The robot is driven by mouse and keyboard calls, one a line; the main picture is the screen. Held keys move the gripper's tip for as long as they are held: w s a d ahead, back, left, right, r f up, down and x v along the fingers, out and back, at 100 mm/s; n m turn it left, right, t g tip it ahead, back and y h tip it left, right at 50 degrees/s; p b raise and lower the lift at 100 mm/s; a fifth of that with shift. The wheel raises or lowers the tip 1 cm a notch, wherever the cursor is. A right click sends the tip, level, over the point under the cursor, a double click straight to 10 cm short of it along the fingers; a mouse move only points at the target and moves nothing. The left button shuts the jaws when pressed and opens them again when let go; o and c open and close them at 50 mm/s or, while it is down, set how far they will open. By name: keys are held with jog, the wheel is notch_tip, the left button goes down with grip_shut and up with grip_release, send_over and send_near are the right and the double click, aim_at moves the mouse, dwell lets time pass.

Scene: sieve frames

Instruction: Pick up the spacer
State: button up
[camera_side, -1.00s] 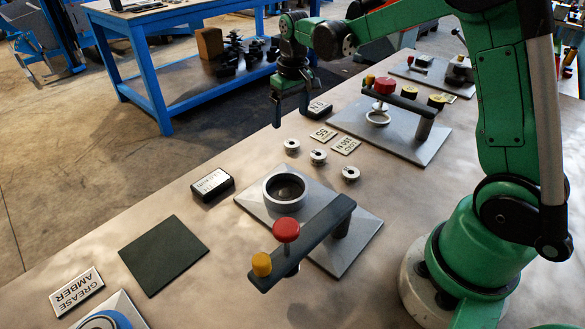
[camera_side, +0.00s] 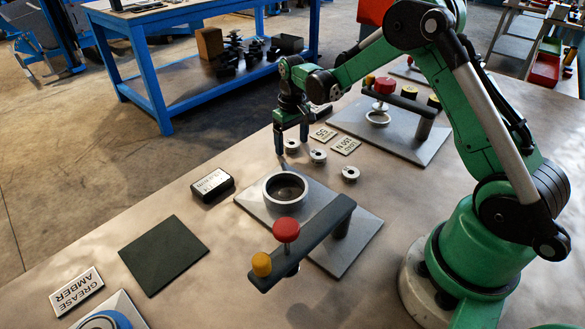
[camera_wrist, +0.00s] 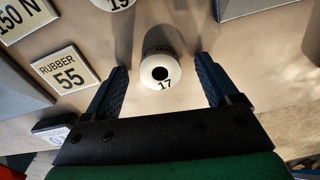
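Several small silver round spacers lie on the bench. One spacer (camera_side: 292,146) sits beneath my gripper (camera_side: 291,148). In the wrist view this spacer (camera_wrist: 160,72) has a dark centre hole and the number 17, with clear space on both sides of it. My gripper (camera_wrist: 162,75) is open, one blue finger to each side and empty. A second spacer (camera_side: 318,157) is close by at the right; its edge, marked 19, shows in the wrist view (camera_wrist: 118,4). A third spacer (camera_side: 350,174) lies farther right. I cannot tell how high the fingertips are above the bench.
A "RUBBER 55" plate (camera_side: 322,134) and a "150 N" plate (camera_side: 346,146) lie behind the spacers. A ring fixture (camera_side: 284,189) with a red-knobbed arm (camera_side: 286,230) stands in front. A black labelled box (camera_side: 212,186) is at left. Another fixture (camera_side: 400,130) stands behind.

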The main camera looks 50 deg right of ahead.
grip_shut()
jog(key=shift+r, duration=0.1)
